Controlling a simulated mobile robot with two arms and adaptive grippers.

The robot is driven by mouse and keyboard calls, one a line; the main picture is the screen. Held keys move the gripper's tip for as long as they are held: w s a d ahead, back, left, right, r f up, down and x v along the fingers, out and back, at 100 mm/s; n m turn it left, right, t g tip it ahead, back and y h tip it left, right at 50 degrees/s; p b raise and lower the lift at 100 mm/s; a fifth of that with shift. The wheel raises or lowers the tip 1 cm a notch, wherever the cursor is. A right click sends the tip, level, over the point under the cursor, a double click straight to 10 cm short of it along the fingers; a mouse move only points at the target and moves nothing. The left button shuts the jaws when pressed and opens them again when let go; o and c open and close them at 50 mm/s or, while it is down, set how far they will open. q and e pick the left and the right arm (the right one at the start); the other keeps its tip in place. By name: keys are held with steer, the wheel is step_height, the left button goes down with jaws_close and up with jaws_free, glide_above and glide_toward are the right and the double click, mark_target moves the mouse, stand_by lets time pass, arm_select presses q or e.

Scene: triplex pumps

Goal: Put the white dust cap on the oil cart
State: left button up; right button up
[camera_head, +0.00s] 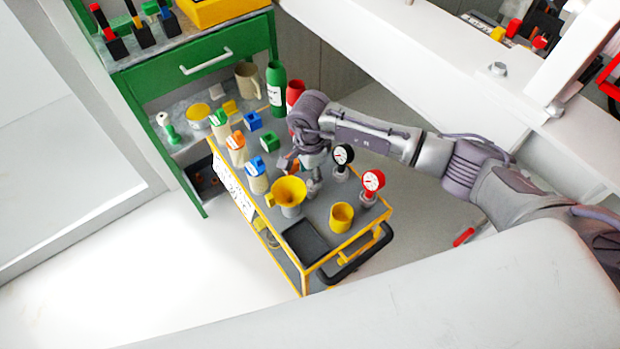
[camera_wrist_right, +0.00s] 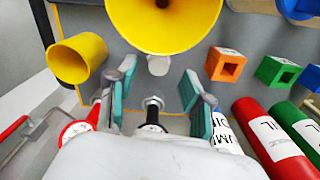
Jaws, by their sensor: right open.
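The oil cart (camera_head: 327,262) has a grey top with yellow edges. My right gripper (camera_head: 302,174) is above its top, close behind the yellow funnel (camera_head: 289,190). Its two teal-padded fingers (camera_wrist_right: 160,98) stand apart with nothing clamped between them in the right wrist view. A small pale cylinder (camera_wrist_right: 158,65), possibly the white dust cap, stands on the grey surface just beyond the fingertips, beside the funnel's rim. I cannot confirm what it is, and I cannot make it out in the head view. My left gripper is not in view.
The cart also carries a yellow cup (camera_head: 341,217), a black gauge (camera_head: 343,155), a red gauge (camera_head: 372,182), a black tray (camera_head: 306,242), colour-capped bottles and small coloured blocks. A green cabinet (camera_head: 150,75) stands behind, left. The cart top is crowded around my right gripper.

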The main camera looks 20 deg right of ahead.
step_height(320, 180, up, 9)
steer(key=shift+f, duration=0.2)
stand_by(0.6)
